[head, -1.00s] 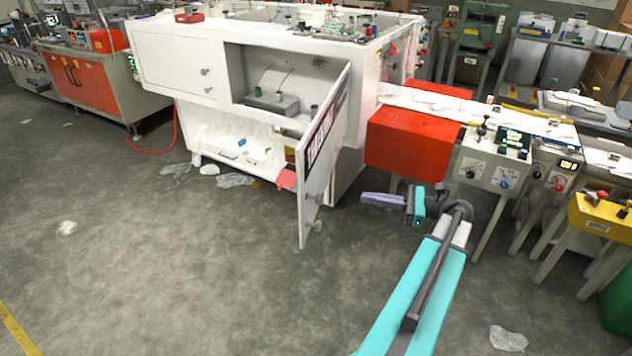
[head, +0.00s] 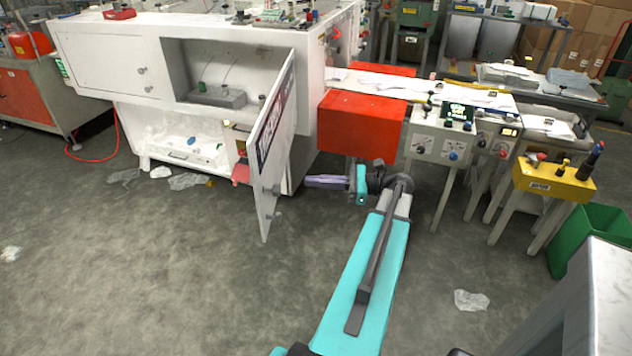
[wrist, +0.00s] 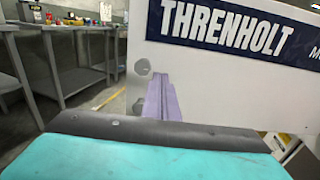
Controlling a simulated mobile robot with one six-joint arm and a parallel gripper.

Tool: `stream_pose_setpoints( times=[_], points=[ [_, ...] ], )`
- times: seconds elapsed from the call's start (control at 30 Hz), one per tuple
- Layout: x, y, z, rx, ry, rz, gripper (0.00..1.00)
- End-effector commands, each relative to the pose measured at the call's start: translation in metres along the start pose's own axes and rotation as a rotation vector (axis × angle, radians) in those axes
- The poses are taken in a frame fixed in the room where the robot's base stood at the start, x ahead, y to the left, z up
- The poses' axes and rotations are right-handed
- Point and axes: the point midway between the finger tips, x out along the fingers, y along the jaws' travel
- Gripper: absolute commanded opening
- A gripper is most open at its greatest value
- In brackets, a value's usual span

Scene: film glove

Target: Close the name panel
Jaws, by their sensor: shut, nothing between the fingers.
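The name panel (head: 270,150) is a white hinged door on the white machine, standing wide open. Its outer face carries a dark label. In the wrist view the name panel (wrist: 215,85) fills the right side, with the label (wrist: 240,30) reading "THRENHOLT" and grey round knobs near its left edge. My gripper (head: 308,181) has purple fingers and is shut and empty. It is to the right of the panel's lower part, on the labelled side. In the wrist view my gripper (wrist: 160,80) points at the panel near the knobs; I cannot tell whether it touches.
Behind the panel is the machine's open compartment (head: 195,65) with a grey block inside. A red box (head: 360,125) and a control stand (head: 440,140) are right of the panel. Crumpled plastic (head: 190,181) lies on the floor at left.

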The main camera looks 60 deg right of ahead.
Motion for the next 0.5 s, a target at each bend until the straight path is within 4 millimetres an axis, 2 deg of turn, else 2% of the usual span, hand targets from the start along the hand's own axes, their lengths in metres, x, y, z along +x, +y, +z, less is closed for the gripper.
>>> stream_pose_setpoints(
  times=[0.5],
  points=[
    [0.069, 0.001, 0.002, -0.001, -0.001, 0.001, 0.00]
  ],
)
